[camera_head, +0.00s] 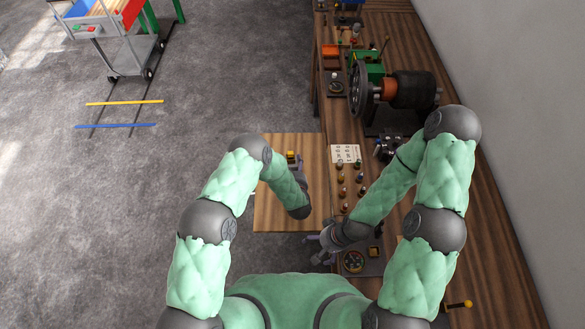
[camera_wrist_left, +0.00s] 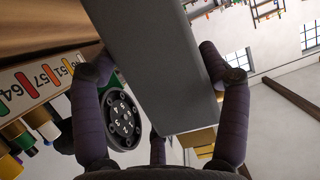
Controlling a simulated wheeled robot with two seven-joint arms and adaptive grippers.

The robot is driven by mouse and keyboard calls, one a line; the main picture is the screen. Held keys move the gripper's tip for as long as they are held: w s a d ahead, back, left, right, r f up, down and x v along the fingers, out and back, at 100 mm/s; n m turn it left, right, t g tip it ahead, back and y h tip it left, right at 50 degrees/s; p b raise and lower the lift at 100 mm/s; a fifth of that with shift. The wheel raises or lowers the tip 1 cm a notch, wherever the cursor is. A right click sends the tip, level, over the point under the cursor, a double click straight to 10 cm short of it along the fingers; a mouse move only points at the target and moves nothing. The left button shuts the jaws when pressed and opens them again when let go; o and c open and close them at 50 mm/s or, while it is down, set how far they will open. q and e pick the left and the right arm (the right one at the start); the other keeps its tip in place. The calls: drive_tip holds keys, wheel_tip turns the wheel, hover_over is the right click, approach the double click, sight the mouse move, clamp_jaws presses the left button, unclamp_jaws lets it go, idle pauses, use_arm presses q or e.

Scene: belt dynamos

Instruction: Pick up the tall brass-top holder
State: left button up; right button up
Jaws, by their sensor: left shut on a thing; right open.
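My left gripper (camera_head: 298,171) is shut on a long dark grey block, which I take to be the tall brass-top holder (camera_head: 291,156). In the head view only its small yellow and dark top shows, above the light wooden board. In the left wrist view the grey holder (camera_wrist_left: 160,65) fills the middle between the purple-grey fingers (camera_wrist_left: 160,100), with a brass-yellow part at its lower right. The fingers hide part of its sides. My right gripper (camera_head: 324,238) is open and appears empty, lower down near the bench's left edge.
Several small coloured pegs (camera_head: 343,190) stand on the bench under a white card (camera_head: 345,154). A large belt machine (camera_head: 400,90) stands farther back. The wooden board (camera_head: 265,212) has clear room.

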sight(292, 168)
use_arm(q)
drive_tip(key=shift+w+r, duration=0.15)
drive_tip(key=shift+r, duration=0.45)
drive_tip(key=s+r, duration=0.1)
drive_tip(key=r, duration=0.1)
drive_tip(key=s+r, duration=0.2)
drive_tip(key=r, duration=0.1)
drive_tip(key=s+r, duration=0.2)
drive_tip(key=r, duration=0.1)
drive_tip(key=b+v, duration=0.1)
drive_tip(key=v, duration=0.9)
drive_tip(key=shift+a, duration=0.5)
drive_tip(key=w+f+b, duration=0.3)
drive_tip(key=w+b, duration=0.1)
drive_tip(key=w+f+b, duration=0.6)
drive_tip(key=b, duration=0.1)
drive_tip(key=shift+w+a+f, duration=0.2)
drive_tip(key=shift+w+a, duration=0.05)
drive_tip(key=shift+w, duration=0.15)
drive_tip(key=shift+w+a+f+b, duration=0.1)
drive_tip(key=shift+w+f+b, duration=0.5)
drive_tip(key=shift+w+b, duration=0.2)
drive_tip(key=shift+w+a+f+b, duration=0.15)
drive_tip(key=shift+w+f+b, duration=0.45)
drive_tip(key=shift+w+b, duration=0.15)
drive_tip(key=shift+d+f+b, duration=0.45)
drive_tip(key=shift+b, duration=0.05)
drive_tip(key=shift+f, duration=0.3)
